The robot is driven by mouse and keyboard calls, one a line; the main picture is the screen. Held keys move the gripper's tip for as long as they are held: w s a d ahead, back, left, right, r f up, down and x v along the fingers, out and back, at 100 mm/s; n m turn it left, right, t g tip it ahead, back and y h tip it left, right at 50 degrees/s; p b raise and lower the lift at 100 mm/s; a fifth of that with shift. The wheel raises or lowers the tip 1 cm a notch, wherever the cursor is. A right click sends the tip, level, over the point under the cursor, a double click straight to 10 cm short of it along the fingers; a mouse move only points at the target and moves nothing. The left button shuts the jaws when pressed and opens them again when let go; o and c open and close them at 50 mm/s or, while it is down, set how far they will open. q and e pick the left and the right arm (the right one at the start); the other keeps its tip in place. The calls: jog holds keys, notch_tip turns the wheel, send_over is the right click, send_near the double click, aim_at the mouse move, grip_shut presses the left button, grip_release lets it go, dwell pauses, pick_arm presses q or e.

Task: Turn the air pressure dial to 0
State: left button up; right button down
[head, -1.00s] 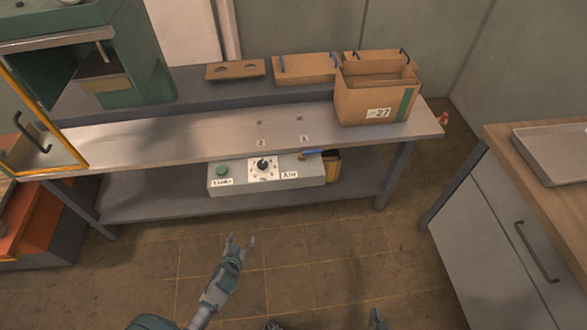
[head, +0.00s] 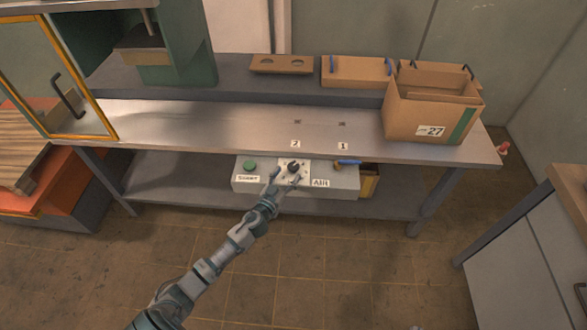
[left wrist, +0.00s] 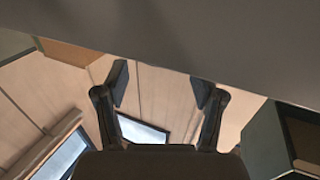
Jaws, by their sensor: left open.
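The air pressure dial (head: 293,168) is a black knob on a white square plate, on the front of a grey control box (head: 340,178) under the table top. My left gripper (head: 284,178) is open, with its fingers just in front of the dial plate in the head view. I cannot tell whether they touch the knob. In the left wrist view the two fingers (left wrist: 160,90) stand apart with nothing between them. The dial does not show there. The pointer's setting is too small to read. My right gripper is not in view.
The box also has a green button (head: 250,166) and a blue-handled valve (head: 347,162). The metal table top (head: 220,125) overhangs it. A cardboard box (head: 425,115) stands on the table at right. A cabinet (head: 540,250) is at the right; floor in front is free.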

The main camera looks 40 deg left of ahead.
aim_at(291, 170)
pick_arm(q)
jog(key=w, duration=0.2)
jog(key=shift+w+a+f, duration=0.1)
jog(key=shift+w+a, duration=0.2)
jog(key=shift+w, duration=0.05)
jog(key=shift+w+d, duration=0.1)
jog(key=shift+w, duration=0.5)
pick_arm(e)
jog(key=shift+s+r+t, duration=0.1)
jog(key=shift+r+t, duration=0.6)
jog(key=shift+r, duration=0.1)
pick_arm(q)
jog(key=c, duration=1.1)
jog(key=shift+y+b, duration=0.3)
jog(key=shift+b, duration=0.05)
